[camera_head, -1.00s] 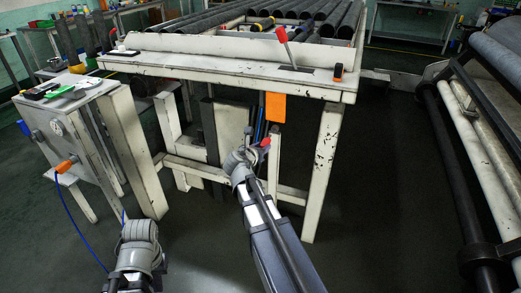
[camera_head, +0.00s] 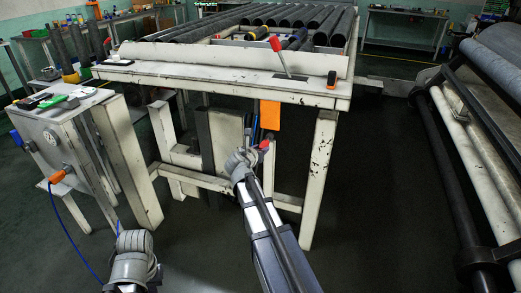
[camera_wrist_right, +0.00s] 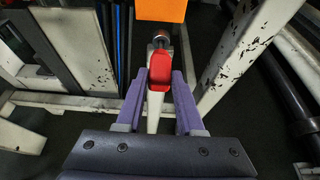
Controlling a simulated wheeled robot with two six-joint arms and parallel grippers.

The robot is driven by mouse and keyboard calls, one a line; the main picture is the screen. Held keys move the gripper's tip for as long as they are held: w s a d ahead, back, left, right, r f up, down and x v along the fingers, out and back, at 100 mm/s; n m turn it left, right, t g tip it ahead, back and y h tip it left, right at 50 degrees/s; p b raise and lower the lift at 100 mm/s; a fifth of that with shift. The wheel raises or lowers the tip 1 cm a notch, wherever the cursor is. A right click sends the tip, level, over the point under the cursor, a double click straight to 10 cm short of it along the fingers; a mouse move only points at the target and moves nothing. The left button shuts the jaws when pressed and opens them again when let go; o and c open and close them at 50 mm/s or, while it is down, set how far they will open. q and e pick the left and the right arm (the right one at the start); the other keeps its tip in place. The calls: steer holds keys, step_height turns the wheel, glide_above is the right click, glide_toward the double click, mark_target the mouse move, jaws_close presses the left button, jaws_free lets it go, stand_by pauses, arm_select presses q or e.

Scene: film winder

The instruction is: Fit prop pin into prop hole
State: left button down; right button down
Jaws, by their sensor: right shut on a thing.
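My right gripper (camera_wrist_right: 160,90) is shut on a red grip (camera_wrist_right: 160,72) in the right wrist view. A white bar (camera_wrist_right: 153,118) shows below the grip between the fingers, and a metal pin-like end (camera_wrist_right: 161,40) shows just beyond it. I take this to be the prop. In the head view the red grip (camera_head: 265,145) shows beside my right wrist, under the table front; the fingers are hidden there. I cannot pick out the prop hole. My left forearm shows at lower left in the head view, but its fingers do not.
An orange panel (camera_head: 270,114) hangs from the white table (camera_head: 200,75), just beyond the pin end. A chipped white leg (camera_head: 320,180) stands to the right. Dark rollers (camera_head: 455,170) are at far right. A cabinet (camera_head: 60,135) with an orange-handled blue cable stands left.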

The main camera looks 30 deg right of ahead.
steer(key=shift+w+d, duration=0.1)
steer(key=shift+w, duration=0.05)
stand_by(0.4)
steer(key=shift+w+d, duration=0.8)
steer(key=shift+d, duration=0.15)
steer(key=shift+c, duration=2.3)
jaws_free()
steer(key=p+v, duration=0.3)
steer(key=v, duration=0.4)
steer(key=shift+s+a, duration=0.3)
steer(key=shift+r, duration=0.1)
